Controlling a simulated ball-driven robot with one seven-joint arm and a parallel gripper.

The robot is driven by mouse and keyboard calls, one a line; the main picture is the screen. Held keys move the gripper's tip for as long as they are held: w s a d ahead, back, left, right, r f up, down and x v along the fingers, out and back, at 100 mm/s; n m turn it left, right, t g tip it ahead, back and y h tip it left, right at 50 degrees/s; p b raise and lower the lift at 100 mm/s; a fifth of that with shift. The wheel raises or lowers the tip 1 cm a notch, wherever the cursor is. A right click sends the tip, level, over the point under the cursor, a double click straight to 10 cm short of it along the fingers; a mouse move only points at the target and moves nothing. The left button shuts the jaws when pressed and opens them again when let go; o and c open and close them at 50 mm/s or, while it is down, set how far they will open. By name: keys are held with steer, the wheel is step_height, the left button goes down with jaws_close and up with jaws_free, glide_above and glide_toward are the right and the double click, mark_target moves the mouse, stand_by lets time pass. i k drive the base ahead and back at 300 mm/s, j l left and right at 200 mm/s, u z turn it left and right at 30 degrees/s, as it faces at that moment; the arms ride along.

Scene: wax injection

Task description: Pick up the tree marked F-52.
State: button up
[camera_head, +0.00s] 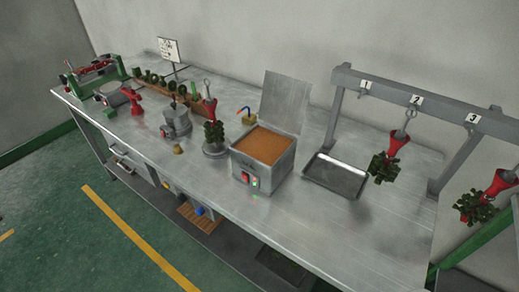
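Several wax trees with red bases and dark green branches are in view. One tree (214,132) is upright on a round grey stand (215,151) left of the wax pot, its red part at the top. A second tree (384,165) hangs from the hook under label 2 of the grey rack (440,105). A third tree (475,207) hangs under label 3 at the right edge. Hook 1 (361,91) is empty. No F-52 marking is readable on any tree, so I cannot tell which one bears it. My gripper is not in view.
A steel bench (300,215) carries an open-lidded box of brown wax (263,146) and an empty metal tray (336,175) below the rack. Further left are a grey device (176,122), a red clamp-like tool (133,100) and a sign (169,48). The floor in front is clear.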

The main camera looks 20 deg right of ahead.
mark_target(213, 134)
steer(key=i+j+u, duration=0.2)
steer(key=i+u, duration=0.25)
steer(key=i, duration=0.3)
steer(key=i+u, duration=0.4)
steer(key=i, duration=0.4)
